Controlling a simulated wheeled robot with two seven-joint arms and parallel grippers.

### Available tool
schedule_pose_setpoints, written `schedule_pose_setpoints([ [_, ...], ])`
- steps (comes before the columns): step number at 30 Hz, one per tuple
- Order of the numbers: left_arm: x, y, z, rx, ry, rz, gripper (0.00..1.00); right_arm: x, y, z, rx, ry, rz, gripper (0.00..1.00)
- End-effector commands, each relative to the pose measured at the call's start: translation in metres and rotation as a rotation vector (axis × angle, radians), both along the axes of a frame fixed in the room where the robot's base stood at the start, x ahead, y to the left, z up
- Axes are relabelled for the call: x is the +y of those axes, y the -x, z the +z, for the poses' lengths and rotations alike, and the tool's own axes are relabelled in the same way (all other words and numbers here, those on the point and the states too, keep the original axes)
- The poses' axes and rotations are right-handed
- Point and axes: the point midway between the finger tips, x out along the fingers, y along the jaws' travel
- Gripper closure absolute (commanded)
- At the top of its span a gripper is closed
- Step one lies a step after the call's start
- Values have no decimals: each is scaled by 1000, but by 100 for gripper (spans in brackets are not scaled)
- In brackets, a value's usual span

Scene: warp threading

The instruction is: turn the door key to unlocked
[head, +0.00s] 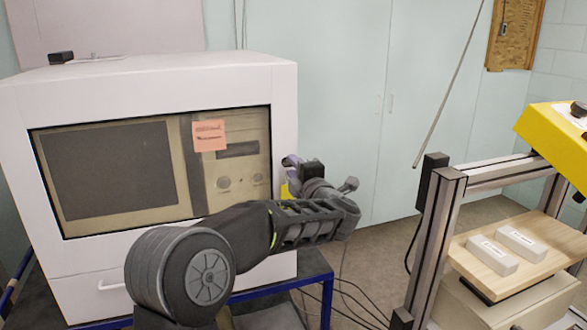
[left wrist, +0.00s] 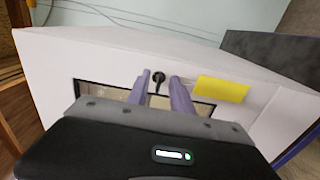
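The white cabinet (head: 283,90) with a dark window stands at the left in the head view. In the left wrist view, a small dark key (left wrist: 159,77) stands out from the cabinet's white front (left wrist: 110,55). My left gripper (head: 291,161) is at the right edge of the cabinet front in the head view. In the left wrist view its two purple fingers (left wrist: 160,76) are apart, one on each side of the key, with a narrow gap visible. The key is hidden in the head view. My right gripper is not in view.
A yellow label (left wrist: 222,88) is just right of the fingers in the left wrist view. An orange note (head: 209,135) is on the window. A metal frame (head: 432,235) with a wooden board (head: 510,275) stands at the right. Cables lie on the floor between.

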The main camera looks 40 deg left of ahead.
Motion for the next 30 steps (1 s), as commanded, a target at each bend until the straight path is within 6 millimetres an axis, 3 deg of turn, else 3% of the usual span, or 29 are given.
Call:
schedule_pose_setpoints([
  [13, -54, 36, -1, 0, 0, -3, 73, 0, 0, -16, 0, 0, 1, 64],
  [30, -57, 39, 0, 1, -1, -2, 73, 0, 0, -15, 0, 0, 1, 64],
])
